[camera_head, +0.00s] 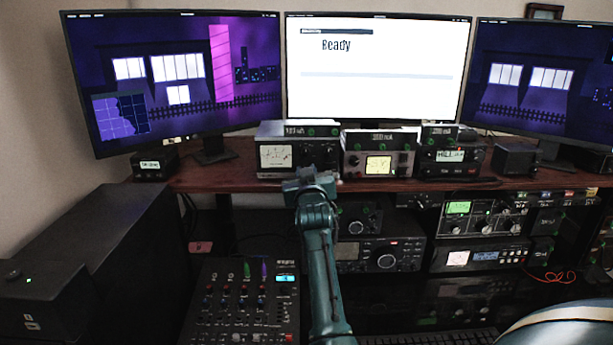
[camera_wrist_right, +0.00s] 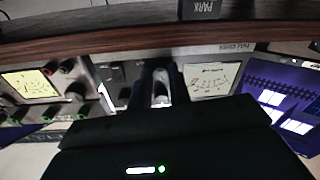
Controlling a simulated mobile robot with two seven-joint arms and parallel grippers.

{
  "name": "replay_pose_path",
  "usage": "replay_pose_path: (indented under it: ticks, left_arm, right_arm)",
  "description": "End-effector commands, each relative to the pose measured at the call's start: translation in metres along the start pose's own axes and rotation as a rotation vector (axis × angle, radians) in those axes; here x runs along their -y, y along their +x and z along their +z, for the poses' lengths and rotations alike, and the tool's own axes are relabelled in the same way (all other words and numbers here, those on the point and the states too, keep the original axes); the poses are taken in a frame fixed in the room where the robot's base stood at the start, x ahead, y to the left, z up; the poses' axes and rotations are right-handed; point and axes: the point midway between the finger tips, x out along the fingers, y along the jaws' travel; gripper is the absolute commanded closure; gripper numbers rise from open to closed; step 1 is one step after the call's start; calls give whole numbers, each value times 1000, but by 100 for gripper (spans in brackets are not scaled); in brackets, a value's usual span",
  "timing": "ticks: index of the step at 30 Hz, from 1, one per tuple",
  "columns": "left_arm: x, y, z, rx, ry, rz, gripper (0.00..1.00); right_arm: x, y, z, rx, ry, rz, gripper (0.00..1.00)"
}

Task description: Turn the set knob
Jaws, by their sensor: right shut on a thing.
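The tuner with a white needle meter (camera_head: 275,156) stands on the wooden desk, left of the unit with the yellow display. Its meter also shows in the right wrist view (camera_wrist_right: 213,79), which is upside down. My right gripper (camera_head: 308,176) is at the front of this tuner, right of the meter. In the right wrist view the two dark fingers (camera_wrist_right: 160,90) are shut on a knob on the tuner's front panel. The fingers hide most of this knob, and I cannot read a label on it. My left gripper is not in view.
The unit with the yellow display (camera_head: 378,165) stands close on the right, with knobs and green sockets (camera_wrist_right: 50,114) on its face. The wooden desk edge (camera_head: 230,184) runs below the tuner. A mixer (camera_head: 240,305) and stacked radios (camera_head: 385,258) are lower down.

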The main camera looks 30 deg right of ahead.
Motion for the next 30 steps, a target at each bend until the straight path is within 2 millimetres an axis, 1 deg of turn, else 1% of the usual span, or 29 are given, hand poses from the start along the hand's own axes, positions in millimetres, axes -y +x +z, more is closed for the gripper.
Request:
replay_pose_path:
  ticks: [3, 9, 23, 24, 30]
  left_arm:
    - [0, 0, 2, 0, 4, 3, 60]
    - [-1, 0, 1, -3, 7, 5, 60]
    - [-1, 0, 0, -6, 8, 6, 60]
    - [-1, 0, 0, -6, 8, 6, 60]
    - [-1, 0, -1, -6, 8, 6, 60]
  right_arm:
    - [1, 0, 2, 1, 53, 1, 100]
    - [0, 0, 1, -2, 103, 4, 100]
    - [0, 0, 1, -3, 115, 4, 100]
    - [0, 0, 1, -3, 115, 4, 78]
    - [0, 0, 1, -4, 115, 5, 62]
